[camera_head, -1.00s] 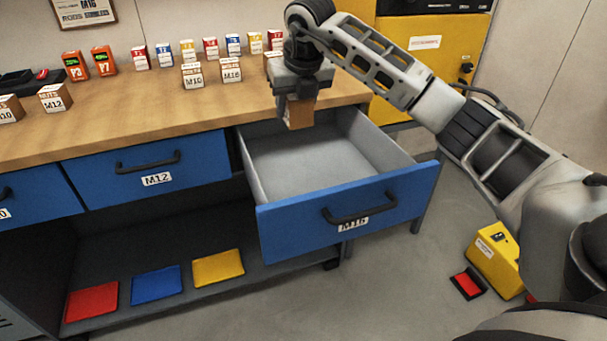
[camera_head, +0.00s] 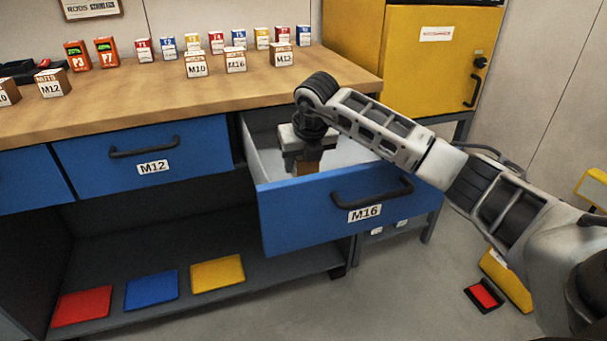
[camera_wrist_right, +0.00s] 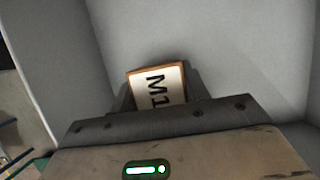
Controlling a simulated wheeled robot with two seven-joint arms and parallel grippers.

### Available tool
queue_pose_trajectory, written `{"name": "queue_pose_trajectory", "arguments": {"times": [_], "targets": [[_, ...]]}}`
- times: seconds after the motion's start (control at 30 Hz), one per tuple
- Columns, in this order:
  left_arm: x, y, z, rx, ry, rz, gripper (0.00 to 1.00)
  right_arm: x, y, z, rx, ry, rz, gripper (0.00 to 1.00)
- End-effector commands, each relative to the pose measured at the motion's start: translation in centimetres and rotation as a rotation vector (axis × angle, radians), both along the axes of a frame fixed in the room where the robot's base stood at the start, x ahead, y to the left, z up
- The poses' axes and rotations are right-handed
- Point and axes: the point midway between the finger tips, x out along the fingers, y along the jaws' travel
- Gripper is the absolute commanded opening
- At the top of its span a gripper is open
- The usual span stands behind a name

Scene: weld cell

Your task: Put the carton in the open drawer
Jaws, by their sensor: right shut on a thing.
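The open drawer (camera_head: 285,222) has a blue front labelled M16 and a light grey inside; its inside also fills the right wrist view (camera_wrist_right: 225,50). The brown carton (camera_head: 307,168) is inside the drawer, its lower part hidden by the drawer front. In the right wrist view the carton (camera_wrist_right: 157,86) shows a white label starting "M1", the rest covered. My right gripper (camera_head: 305,163) reaches down into the drawer and is shut on the carton. I cannot tell whether the carton touches the drawer floor. My left gripper is not in view.
A closed blue drawer (camera_head: 200,150) labelled M12 is to the left. Red, blue and yellow mats (camera_head: 217,273) lie on the lower shelf. A yellow cabinet (camera_head: 425,75) stands behind.

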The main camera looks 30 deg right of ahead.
Motion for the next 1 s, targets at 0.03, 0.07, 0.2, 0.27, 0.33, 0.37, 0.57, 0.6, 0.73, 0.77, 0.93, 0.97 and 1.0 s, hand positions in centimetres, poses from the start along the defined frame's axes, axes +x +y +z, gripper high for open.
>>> {"name": "queue_pose_trajectory", "arguments": {"times": [0.03, 0.07, 0.2, 0.27, 0.33, 0.37, 0.57, 0.6, 0.73, 0.77, 0.93, 0.97, 1.0], "targets": [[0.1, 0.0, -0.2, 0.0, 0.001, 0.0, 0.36, 0.0, 0.0, -0.5, 0.0, 0.0, 0.0, 0.08], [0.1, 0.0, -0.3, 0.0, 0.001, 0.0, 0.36, 0.0, 0.0, -0.9, -0.001, 0.0, 0.0, 0.08], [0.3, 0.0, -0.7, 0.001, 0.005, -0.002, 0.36, 0.0, 0.0, -2.9, 0.001, 0.001, -0.001, 0.08], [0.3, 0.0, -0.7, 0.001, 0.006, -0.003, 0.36, 0.0, 0.0, -3.3, 0.001, -0.001, -0.001, 0.08], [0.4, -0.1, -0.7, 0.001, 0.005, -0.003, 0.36, 0.0, 0.0, -3.3, 0.001, -0.003, -0.001, 0.08], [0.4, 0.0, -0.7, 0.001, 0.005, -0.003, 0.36, 0.1, 0.0, -3.2, 0.001, -0.003, -0.001, 0.08], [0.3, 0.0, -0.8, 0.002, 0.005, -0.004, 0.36, 0.0, 0.0, -3.4, 0.0, -0.002, 0.0, 0.08], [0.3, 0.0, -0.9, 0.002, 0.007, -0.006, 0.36, 0.0, 0.0, -3.6, 0.0, -0.002, 0.0, 0.08], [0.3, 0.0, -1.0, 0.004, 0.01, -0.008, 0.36, 0.0, 0.0, -3.6, -0.001, 0.001, 0.0, 0.67], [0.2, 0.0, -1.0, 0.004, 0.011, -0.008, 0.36, 0.0, 0.0, -3.6, -0.001, 0.001, 0.0, 0.67], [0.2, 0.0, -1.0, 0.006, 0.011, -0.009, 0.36, 0.0, 0.0, -3.6, -0.001, 0.001, 0.0, 0.67], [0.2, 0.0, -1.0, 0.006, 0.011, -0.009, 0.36, 0.0, 0.0, -3.6, -0.001, 0.001, 0.0, 0.67], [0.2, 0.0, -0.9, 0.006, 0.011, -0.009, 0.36, 0.0, 0.0, -3.5, -0.001, 0.001, 0.0, 0.67]]}}
